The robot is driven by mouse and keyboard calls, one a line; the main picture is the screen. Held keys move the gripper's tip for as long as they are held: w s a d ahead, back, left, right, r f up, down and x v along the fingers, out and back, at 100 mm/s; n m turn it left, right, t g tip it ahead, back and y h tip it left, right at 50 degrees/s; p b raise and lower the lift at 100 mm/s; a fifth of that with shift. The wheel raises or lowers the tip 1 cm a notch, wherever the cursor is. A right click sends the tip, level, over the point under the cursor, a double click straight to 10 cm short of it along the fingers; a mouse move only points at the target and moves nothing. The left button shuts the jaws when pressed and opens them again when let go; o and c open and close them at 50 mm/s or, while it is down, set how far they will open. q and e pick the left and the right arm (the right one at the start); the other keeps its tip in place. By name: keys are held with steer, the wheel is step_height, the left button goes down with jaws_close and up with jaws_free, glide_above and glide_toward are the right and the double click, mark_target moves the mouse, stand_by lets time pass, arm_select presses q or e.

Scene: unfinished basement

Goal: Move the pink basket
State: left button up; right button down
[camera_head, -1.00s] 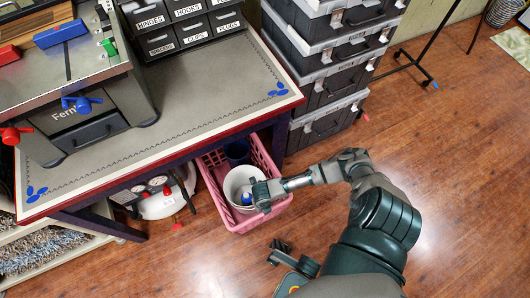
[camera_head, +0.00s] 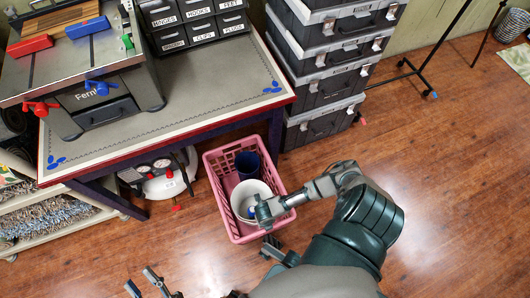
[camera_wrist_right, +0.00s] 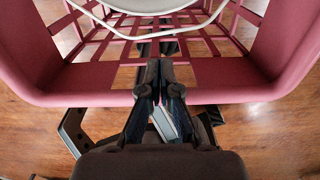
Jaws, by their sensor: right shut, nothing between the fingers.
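The pink basket (camera_head: 216,190) stands on the wood floor at the front edge of the workbench. It holds a white bucket (camera_head: 240,190) and a dark blue container (camera_head: 247,162). My right gripper (camera_head: 262,203) reaches over the basket's near side. In the right wrist view its fingers (camera_wrist_right: 160,70) are shut with nothing between them, in front of the basket's near rim (camera_wrist_right: 85,92); I cannot tell whether they touch it. My left gripper (camera_head: 142,278) shows at the lower left edge, fingers apart and empty, away from the basket.
The workbench (camera_head: 165,138) overhangs the floor behind the basket. Stacked grey cases (camera_head: 325,95) stand at its right. A white round tank (camera_head: 165,185) and a shelf with rugs (camera_head: 45,222) are at the left. The floor (camera_head: 460,190) at the right is clear.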

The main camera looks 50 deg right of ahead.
step_height(320, 180, up, 12)
stand_by(0.5)
steer(key=shift+f, duration=0.1)
